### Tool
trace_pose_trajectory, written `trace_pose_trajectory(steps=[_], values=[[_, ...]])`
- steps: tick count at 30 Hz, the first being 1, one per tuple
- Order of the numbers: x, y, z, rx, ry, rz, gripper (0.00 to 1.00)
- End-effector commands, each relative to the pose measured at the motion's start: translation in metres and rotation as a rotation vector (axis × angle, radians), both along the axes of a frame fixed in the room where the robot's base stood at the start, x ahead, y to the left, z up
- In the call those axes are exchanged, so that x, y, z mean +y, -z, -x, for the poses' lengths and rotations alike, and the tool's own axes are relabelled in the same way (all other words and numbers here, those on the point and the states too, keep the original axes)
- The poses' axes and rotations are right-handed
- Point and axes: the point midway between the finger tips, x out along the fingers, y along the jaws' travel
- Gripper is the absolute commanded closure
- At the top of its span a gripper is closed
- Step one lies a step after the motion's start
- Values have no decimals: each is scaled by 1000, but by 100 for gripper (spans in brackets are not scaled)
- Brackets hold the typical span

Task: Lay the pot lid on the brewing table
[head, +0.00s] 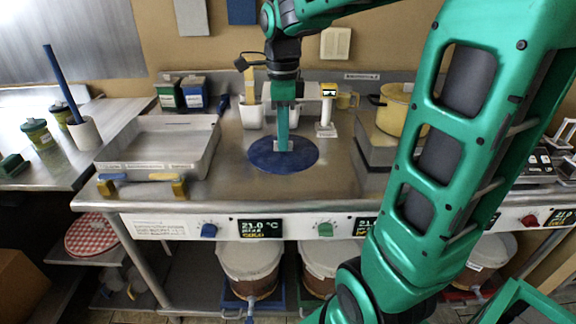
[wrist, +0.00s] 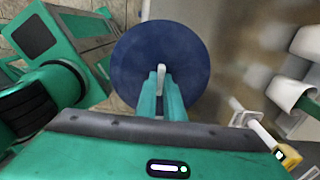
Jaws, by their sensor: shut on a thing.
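The pot lid is a flat, round, dark blue disc (head: 262,157) with a pale knob at its centre. My gripper (head: 284,148) points down and is shut on the knob. The lid looks level and is held above the steel brewing table (head: 225,185). In the wrist view the lid (wrist: 190,55) covers part of the table's front edge, with floor showing to its left, so it seems raised and partly over that edge. The height of the gap cannot be told. The fingers (wrist: 162,85) hide part of the knob.
A steel tray (head: 150,165) stands left of the lid, and a yellow pot (head: 393,112) stands on a raised block at right. White containers (head: 251,115) and a yellow-topped stand (head: 327,112) are behind. Bare table lies in front of the lid.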

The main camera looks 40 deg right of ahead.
Motion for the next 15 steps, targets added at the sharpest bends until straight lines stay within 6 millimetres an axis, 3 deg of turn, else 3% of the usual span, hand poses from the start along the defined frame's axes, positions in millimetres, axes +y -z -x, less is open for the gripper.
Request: trace_pose_trajectory(steps=[5,15], values=[[-13,17,-12,2,8,-1,100],[-62,57,-58,2,7,-1,100]])
